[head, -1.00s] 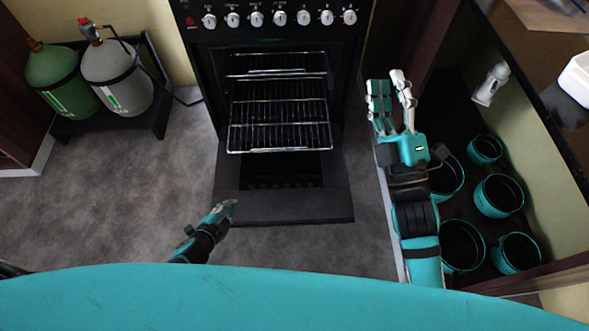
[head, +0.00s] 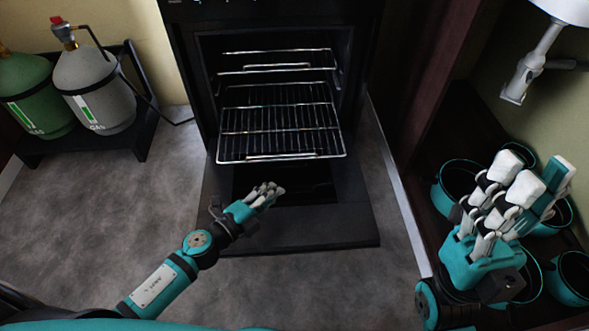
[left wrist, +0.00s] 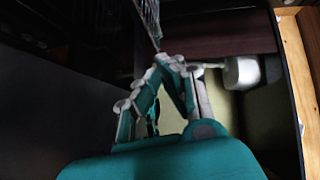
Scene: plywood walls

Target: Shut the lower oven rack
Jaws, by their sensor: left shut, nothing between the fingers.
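The lower oven rack (head: 280,130) is a wire grid, pulled out of the oven (head: 185,50) above its lowered black door (head: 320,220). The upper rack (head: 277,70) sits further inside. My left gripper (head: 270,191) is shut and empty over the door, in front of and just below the lower rack's front bar in the picture. In the left wrist view its fingertips (left wrist: 172,64) meet, and some rack wire (left wrist: 150,20) shows close above them. My right gripper (head: 535,178) is open and empty at the right, over the pots; it looks clear of the rack.
Gas bottles (head: 95,90) stand on a black stand at the left. Several teal pots (head: 455,180) are on a low shelf at the right, with a white fixture (head: 530,65) above. Grey floor (head: 130,190) is free left of the oven.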

